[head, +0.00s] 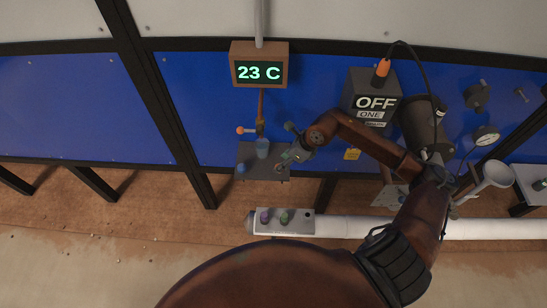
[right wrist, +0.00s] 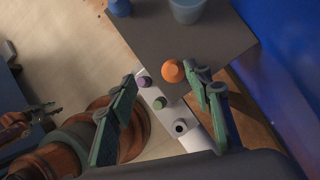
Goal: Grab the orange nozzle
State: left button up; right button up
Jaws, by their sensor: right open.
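The orange nozzle (right wrist: 172,71) is a small round piece near the edge of the dark grey shelf (right wrist: 150,38). My right gripper (right wrist: 163,80) is open, its two green-grey fingers pointing at the shelf. In the right wrist view the nozzle lies between the fingertips, closer to the right one; I cannot tell whether that finger touches it. In the head view my right gripper (head: 285,158) is over the right part of the shelf (head: 250,155), and I cannot make out the nozzle there. My left gripper is not seen in the head view.
Below, a light panel (head: 300,222) holds purple and green pieces beside a white pipe (head: 370,229). A dark box reading OFF (head: 374,90) stands right.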

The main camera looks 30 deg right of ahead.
jog(key=f+b, duration=0.1)
jog(key=w+d+f, duration=0.1)
jog(key=shift+w+f+h+b, duration=0.1)
jog(key=shift+f+h+b, duration=0.25)
jog(key=shift+f+h, duration=0.05)
jog(key=shift+f, duration=0.3)
jog(key=b+x, duration=0.2)
jog(key=x, duration=0.2)
jog(key=shift+f, duration=0.2)
jog(key=shift+r, duration=0.15)
jog(key=shift+c, duration=0.4)
jog(key=c, duration=1.1)
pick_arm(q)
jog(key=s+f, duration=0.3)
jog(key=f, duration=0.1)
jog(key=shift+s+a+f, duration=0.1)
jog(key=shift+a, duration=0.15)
pick_arm(e)
jog(key=shift+c, duration=0.3)
